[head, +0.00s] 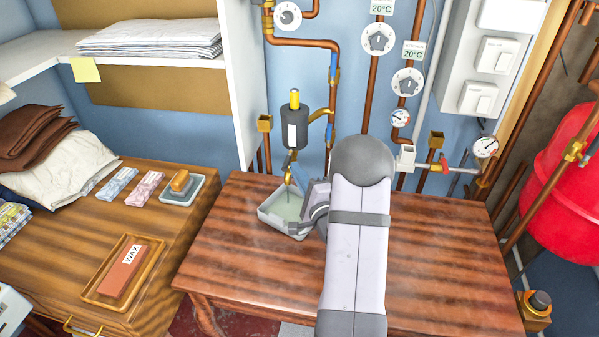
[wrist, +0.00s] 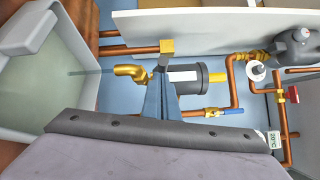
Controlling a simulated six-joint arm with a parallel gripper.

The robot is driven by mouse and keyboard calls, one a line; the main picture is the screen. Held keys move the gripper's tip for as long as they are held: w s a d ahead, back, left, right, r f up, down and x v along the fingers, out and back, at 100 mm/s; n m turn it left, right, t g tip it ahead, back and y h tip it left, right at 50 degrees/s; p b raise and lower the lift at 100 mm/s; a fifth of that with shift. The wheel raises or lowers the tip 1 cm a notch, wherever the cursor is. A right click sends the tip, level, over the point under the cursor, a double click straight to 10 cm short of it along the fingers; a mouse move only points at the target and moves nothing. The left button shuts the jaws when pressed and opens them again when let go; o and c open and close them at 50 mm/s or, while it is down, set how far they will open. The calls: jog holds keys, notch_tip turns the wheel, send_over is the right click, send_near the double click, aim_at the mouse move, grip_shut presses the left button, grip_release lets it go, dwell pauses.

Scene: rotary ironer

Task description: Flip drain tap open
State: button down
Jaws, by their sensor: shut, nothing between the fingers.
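The drain tap is a small brass fitting (head: 291,158) under a dark grey cylinder with a yellow top (head: 294,125). Its curved brass spout (wrist: 130,72) shows in the wrist view, left of the fingers. I cannot make out the tap's lever; the fingers cover part of the fitting. My gripper (head: 297,172) is shut and empty, its blue-grey fingers (wrist: 161,75) at the tap, close to or touching it. A pale tray (head: 270,222) stands below the spout. A thin line runs from spout to tray, perhaps water.
The tray stands on a striped wooden table (head: 225,270), clear at left. A white shelf side panel (head: 238,80) is left of the tap. Copper pipes (head: 333,125) run close on its right. A wax block (head: 122,272) lies on the left cabinet.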

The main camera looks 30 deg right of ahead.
jog(key=shift+w+a+r+y, duration=0.15)
jog(key=shift+a+y, duration=0.15)
jog(key=shift+a, duration=0.15)
jog(key=s+d+f, duration=0.1)
jog(key=s+d, duration=0.2)
jog(key=d, duration=0.1)
jog(key=s+a, duration=0.5)
jog(key=s, duration=0.3)
jog(key=shift+s+a+f, duration=0.25)
jog(key=shift+s+a, duration=0.1)
jog(key=shift+a, duration=0.05)
